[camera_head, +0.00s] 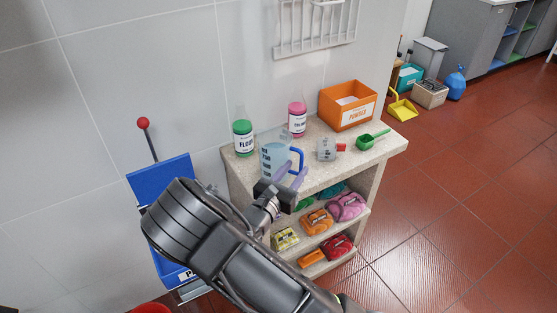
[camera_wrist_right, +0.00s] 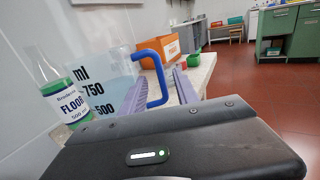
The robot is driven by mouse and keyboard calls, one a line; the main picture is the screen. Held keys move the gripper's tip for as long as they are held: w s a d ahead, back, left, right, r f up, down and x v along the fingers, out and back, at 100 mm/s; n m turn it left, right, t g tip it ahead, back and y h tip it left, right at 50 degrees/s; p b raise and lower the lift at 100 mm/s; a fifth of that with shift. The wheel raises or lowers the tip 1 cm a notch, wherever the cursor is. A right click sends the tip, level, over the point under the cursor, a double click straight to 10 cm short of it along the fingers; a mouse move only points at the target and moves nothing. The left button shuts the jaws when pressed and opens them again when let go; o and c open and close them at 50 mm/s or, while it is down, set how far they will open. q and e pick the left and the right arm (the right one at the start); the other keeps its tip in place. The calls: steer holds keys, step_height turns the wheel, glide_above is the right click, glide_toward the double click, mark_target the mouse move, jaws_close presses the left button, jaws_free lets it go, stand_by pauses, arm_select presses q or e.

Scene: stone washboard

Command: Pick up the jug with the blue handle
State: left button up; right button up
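The jug (camera_head: 270,156) is clear with dark measuring marks and a blue handle (camera_head: 301,160). It stands upright on the stone washboard's top (camera_head: 329,178), its handle facing right. In the right wrist view the jug's marked wall (camera_wrist_right: 104,95) is at left and the blue handle (camera_wrist_right: 152,70) is in the middle. My right gripper (camera_head: 292,174) is open at the handle side of the jug. In its wrist view the two purple fingers (camera_wrist_right: 160,84) stand on either side of the handle, with gaps showing. My left gripper is out of view.
A pink bottle (camera_head: 297,118) and an orange box (camera_head: 348,105) stand behind. A clear item with a red part (camera_head: 327,149) and a green scoop (camera_head: 370,140) lie right. Colourful packs (camera_head: 316,220) fill lower shelves.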

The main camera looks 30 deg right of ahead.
mark_target(301, 163)
steer(key=x, duration=0.2)
steer(key=p+x, duration=0.1)
steer(key=x, duration=0.1)
steer(key=shift+w+d+f, duration=0.1)
steer(key=shift+d+f, duration=0.1)
steer(key=shift+d, duration=0.05)
steer(key=shift+c, duration=0.6)
jaws_close()
steer(key=shift+r, duration=0.1)
stand_by(0.8)
